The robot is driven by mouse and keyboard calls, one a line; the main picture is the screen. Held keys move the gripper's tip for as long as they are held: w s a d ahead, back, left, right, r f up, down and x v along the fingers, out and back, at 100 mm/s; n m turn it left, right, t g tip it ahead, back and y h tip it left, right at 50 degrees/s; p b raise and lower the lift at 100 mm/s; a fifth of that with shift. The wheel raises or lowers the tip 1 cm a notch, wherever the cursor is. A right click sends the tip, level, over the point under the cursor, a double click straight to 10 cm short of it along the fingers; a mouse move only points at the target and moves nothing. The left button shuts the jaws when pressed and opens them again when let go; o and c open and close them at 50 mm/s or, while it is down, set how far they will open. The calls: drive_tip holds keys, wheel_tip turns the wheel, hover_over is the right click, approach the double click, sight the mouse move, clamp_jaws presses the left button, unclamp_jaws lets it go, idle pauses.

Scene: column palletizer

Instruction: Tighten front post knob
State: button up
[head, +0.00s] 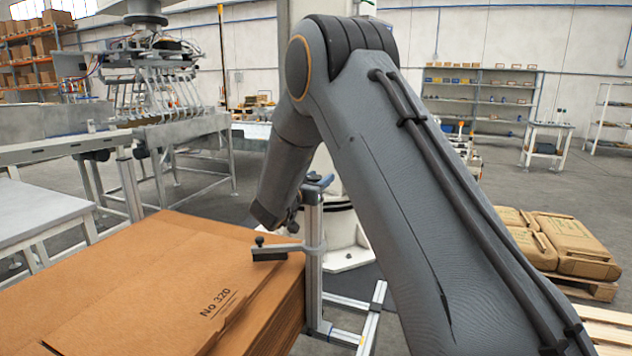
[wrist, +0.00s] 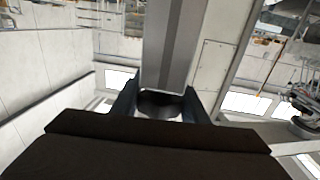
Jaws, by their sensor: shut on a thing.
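The front post (head: 313,265) is an upright metal profile beside the right edge of the cardboard stack, and a bracket arm with a dark pad (head: 268,252) reaches from it over the cardboard. In the wrist view the post (wrist: 175,45) rises straight ahead. My gripper (wrist: 158,104) has its two bluish fingers on either side of a dark round knob (wrist: 160,106) at the post, and is shut on it. In the head view the wrist end of my arm is close behind the post top; the fingers and the gripped knob cannot be made out clearly there.
The flat cardboard stack (head: 130,285) marked No 320 fills the lower left. A conveyor (head: 60,150) stands behind it. Brown sacks on a pallet (head: 560,248) lie at the right. Shelves (head: 480,95) line the back wall, with open floor before them.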

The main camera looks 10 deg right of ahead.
drive_tip(key=shift+s+d+r+m+g+h+b, duration=0.1)
drive_tip(key=shift+s+m+g+h+b, duration=0.1)
drive_tip(key=shift+m+g+h, duration=0.6)
drive_tip(key=shift+s+d+m+g+h+b, duration=0.1)
drive_tip(key=shift+m+g+h+b, duration=0.05)
drive_tip(key=shift+m+g+h, duration=0.6)
drive_tip(key=shift+r, duration=0.1)
drive_tip(key=o, duration=1.1)
drive_tip(key=shift+c, duration=0.2)
drive_tip(key=b+v, duration=0.2)
drive_tip(key=v, duration=0.5)
drive_tip(key=shift+s+a, duration=0.2)
drive_tip(key=shift+a, duration=0.1)
